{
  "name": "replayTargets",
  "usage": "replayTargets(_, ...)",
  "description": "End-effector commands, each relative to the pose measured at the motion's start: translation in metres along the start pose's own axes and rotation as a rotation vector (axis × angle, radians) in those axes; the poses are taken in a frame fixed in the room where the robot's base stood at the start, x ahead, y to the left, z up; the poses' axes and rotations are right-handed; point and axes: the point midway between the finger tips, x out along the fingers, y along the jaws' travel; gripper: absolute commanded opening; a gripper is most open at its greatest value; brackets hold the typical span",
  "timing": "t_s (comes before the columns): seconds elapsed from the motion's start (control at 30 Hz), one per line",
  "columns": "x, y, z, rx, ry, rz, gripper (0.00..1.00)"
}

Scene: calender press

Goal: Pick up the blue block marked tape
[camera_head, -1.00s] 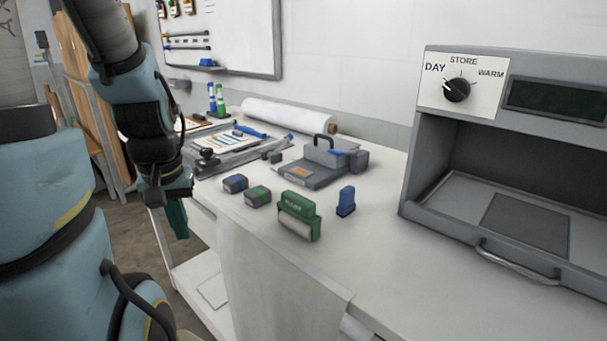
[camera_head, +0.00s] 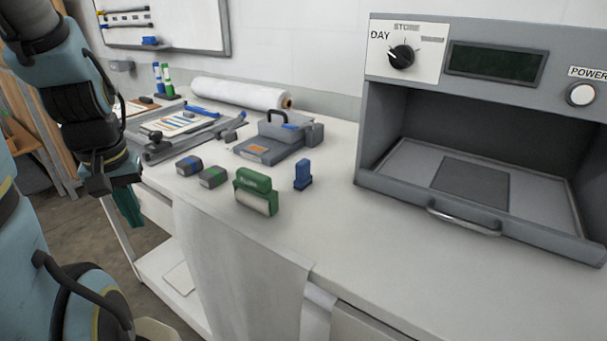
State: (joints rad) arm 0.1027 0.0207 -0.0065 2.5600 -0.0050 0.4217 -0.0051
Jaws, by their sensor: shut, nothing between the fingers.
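A small upright blue block (camera_head: 303,174) stands on the white bench, right of the green roller-like tool. My gripper (camera_head: 129,208) hangs at the left, by the bench's left edge, well away from the blocks. Its fingers look teal, partly hidden behind my dark wrist, and are shut and empty.
The green tool (camera_head: 255,185) lies close to the blue block. A grey device with a handle (camera_head: 268,147) stands behind. A grey press (camera_head: 480,215) with a dial takes up the right. A white roll (camera_head: 238,93) lies along the wall. The front middle of the bench is clear.

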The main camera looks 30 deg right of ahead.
Motion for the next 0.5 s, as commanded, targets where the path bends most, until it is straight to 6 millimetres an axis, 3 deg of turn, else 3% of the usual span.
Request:
replayTargets(0.4, 0.0, 0.0, 0.0, 0.0, 0.0, 0.0, 0.0)
replayTargets(0.5, -0.0025, 0.0003, -0.0011, 0.0, 0.002, 0.0, 0.1)
